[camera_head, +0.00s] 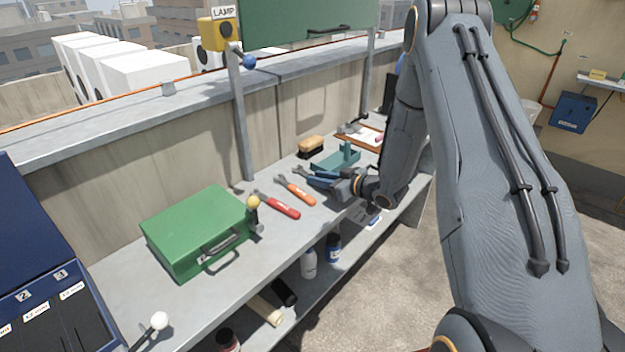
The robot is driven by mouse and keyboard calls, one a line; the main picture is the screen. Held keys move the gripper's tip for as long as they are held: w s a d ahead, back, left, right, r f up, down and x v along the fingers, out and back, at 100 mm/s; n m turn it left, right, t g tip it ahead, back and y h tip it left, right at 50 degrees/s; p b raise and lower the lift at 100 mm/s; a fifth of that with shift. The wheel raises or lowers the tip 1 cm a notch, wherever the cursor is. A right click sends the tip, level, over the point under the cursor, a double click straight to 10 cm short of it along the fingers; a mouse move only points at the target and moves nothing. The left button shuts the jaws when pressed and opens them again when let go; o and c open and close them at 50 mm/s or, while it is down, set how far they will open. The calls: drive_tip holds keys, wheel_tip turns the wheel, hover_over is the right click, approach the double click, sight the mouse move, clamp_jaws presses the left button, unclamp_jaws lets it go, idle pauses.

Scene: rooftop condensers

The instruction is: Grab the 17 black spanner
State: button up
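Spanners lie on the grey bench. One has a red handle (282,207) and one an orange handle (300,194). To the right, a grey open-ended head (301,172) shows beside dark and blue parts at my gripper. I cannot make out a black handle or the number 17. My gripper (318,180) is low over the bench, reaching left, right of the orange spanner. Its fingers are small and blend with what lies there, so I cannot tell whether they are open or hold something.
A green metal box (197,232) with a yellow-knobbed lever (253,203) stands left. A teal holder (338,159), a brush (311,146) and a clipboard (366,137) lie behind my gripper. A lamp post (240,115) rises at the bench's back. Bottles stand on the lower shelf.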

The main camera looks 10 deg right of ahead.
clamp_jaws()
drive_tip(key=shift+r, duration=0.15)
